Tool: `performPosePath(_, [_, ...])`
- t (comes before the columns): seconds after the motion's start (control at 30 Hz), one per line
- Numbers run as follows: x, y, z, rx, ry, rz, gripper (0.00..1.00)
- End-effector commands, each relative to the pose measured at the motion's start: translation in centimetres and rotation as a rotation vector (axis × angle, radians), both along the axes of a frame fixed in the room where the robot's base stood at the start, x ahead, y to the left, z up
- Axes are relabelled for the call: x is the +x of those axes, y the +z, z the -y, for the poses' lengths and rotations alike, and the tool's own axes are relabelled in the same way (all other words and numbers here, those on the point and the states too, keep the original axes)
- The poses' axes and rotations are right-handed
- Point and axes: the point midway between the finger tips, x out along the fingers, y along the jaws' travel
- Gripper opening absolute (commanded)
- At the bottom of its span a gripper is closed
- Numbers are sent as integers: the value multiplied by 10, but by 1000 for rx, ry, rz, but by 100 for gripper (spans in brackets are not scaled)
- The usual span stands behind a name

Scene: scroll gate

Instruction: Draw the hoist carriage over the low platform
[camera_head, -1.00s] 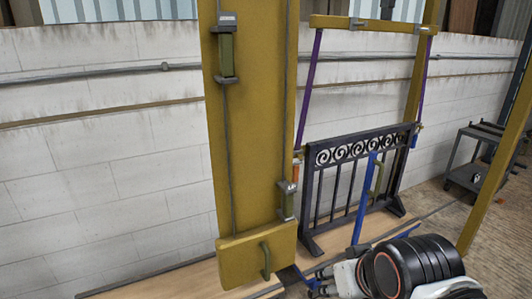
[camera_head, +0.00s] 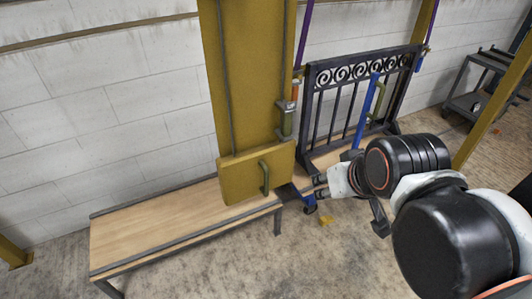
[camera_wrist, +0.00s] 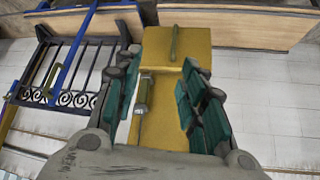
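The low platform (camera_head: 160,225) is a long bench with a pale wooden top and dark frame, at lower left in the head view. The tall yellow panel (camera_head: 250,85) with a green handle (camera_head: 264,178) overlaps its right end in the picture. The scroll gate (camera_head: 352,70), dark with a scroll band, stands upright to the right, a purple strap (camera_head: 303,30) at its side. The hoist's top is out of frame. My gripper (camera_head: 320,187) is right of the green handle, apart from it. In the wrist view my gripper (camera_wrist: 160,90) is open and empty, the yellow panel beyond its fingers.
A blue post (camera_head: 365,112) with a green handle (camera_head: 379,98) stands before the gate. A grey cart (camera_head: 475,88) is at the right, behind a yellow post (camera_head: 485,115). A white block wall runs behind. The floor before the platform is clear.

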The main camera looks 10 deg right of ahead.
Motion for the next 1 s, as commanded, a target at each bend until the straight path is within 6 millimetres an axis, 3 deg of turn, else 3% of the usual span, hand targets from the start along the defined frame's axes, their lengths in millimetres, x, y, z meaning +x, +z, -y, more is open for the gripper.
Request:
performPosePath(0.2, [47,12,-6,0,16,-27,38])
performPosePath(0.47, [112,6,-16,-1,35,-65,38])
performPosePath(0.77, [186,-27,-31,-4,57,-108,38])
performPosePath(1.0, [239,-73,-45,-6,75,-142,38])
